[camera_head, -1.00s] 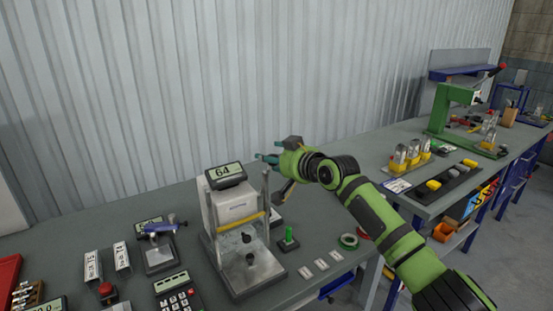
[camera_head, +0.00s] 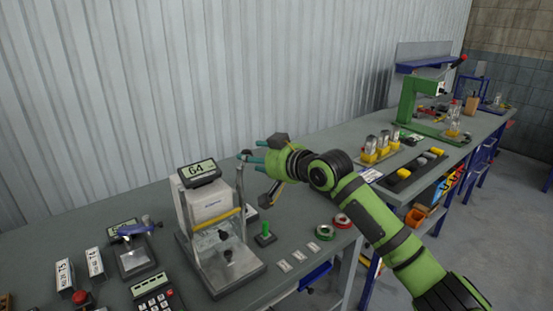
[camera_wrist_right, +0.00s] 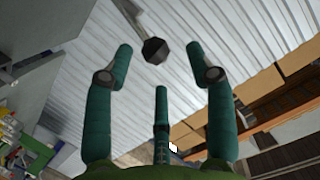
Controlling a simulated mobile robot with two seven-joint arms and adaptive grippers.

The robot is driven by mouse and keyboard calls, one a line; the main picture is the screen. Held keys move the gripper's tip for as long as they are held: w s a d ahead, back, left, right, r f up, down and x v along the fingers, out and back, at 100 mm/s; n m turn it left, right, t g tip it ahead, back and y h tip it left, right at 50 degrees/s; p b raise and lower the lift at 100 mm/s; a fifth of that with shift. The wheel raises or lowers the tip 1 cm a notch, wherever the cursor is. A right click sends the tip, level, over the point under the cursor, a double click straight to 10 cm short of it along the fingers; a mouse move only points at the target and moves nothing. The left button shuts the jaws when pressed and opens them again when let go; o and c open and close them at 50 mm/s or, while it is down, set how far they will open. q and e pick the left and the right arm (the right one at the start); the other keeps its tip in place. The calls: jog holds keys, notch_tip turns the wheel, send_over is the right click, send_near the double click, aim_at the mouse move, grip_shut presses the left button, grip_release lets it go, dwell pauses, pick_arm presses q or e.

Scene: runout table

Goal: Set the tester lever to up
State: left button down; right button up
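The tester (camera_head: 205,205) is a pale grey stand with a display reading 64 and a yellow bar across its front. Its metal lever (camera_head: 241,185) stands nearly upright on the right side, with a dark knob (camera_head: 245,155) at its upper end. My right gripper (camera_head: 257,154) is at knob height, just right of the knob, fingers pointing left towards it. In the right wrist view the gripper (camera_wrist_right: 160,70) has its teal fingers spread and empty; the dark knob (camera_wrist_right: 155,50) shows in the gap between the fingertips. Contact cannot be told. My left gripper is out of view.
A small device with a blue bar (camera_head: 134,231) and a keypad (camera_head: 156,291) stand left of the tester. A green peg on a base (camera_head: 265,235) and tape rolls (camera_head: 325,232) lie to its right. A green press (camera_head: 412,105) stands on the farther bench.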

jog(key=v, duration=0.6)
jog(key=shift+d, duration=0.6)
